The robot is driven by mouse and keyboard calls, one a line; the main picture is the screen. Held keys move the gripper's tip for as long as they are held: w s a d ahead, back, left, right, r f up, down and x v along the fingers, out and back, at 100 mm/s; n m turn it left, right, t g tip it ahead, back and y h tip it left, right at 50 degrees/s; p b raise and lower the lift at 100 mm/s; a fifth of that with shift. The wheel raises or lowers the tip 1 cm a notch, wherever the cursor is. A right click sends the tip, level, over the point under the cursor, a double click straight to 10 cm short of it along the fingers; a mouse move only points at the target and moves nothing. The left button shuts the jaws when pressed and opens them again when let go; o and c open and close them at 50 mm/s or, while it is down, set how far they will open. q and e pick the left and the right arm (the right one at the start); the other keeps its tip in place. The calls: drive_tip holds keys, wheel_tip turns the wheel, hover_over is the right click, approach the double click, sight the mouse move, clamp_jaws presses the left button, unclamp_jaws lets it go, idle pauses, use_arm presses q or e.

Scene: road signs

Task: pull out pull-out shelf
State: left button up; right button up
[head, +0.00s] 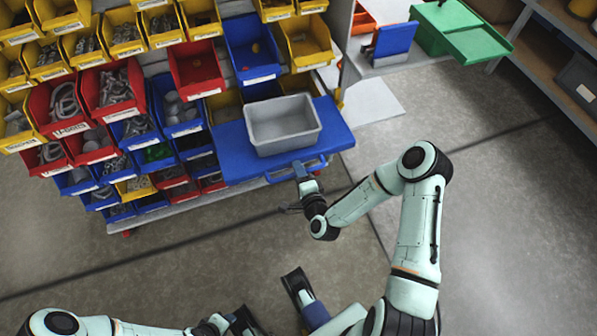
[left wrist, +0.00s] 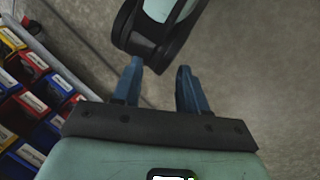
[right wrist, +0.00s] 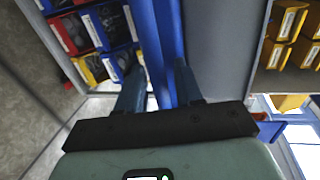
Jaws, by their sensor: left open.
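The blue pull-out shelf (head: 338,128) sticks out from the front of the bin rack, with a bar handle (head: 282,172) along its front edge. A grey bin (head: 284,125) stands on it. My right gripper (head: 301,172) is at this handle. In the right wrist view, the fingers of my right gripper (right wrist: 159,70) lie either side of a blue bar; whether they press on it is unclear. In the left wrist view, my left gripper (left wrist: 158,70) is open and empty, low and away from the shelf.
The rack left of the shelf holds yellow, red (head: 113,88) and blue bins (head: 178,105) of small parts. A green box (head: 455,30) sits at the back right, near a wooden shelf unit (head: 560,45). The floor in front of the rack is clear apart from my arms.

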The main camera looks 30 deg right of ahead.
use_arm(q)
drive_tip(key=s+d+r+g+p, duration=0.1)
drive_tip(key=s+d+r+p, duration=0.1)
drive_tip(key=s+r+p, duration=0.3)
drive_tip(key=shift+r+g+h, duration=0.25)
drive_tip(key=shift+g+h, duration=0.05)
drive_tip(key=shift+g, duration=0.1)
use_arm(e)
drive_tip(key=v, duration=1.3)
drive_tip(key=shift+s, duration=0.15)
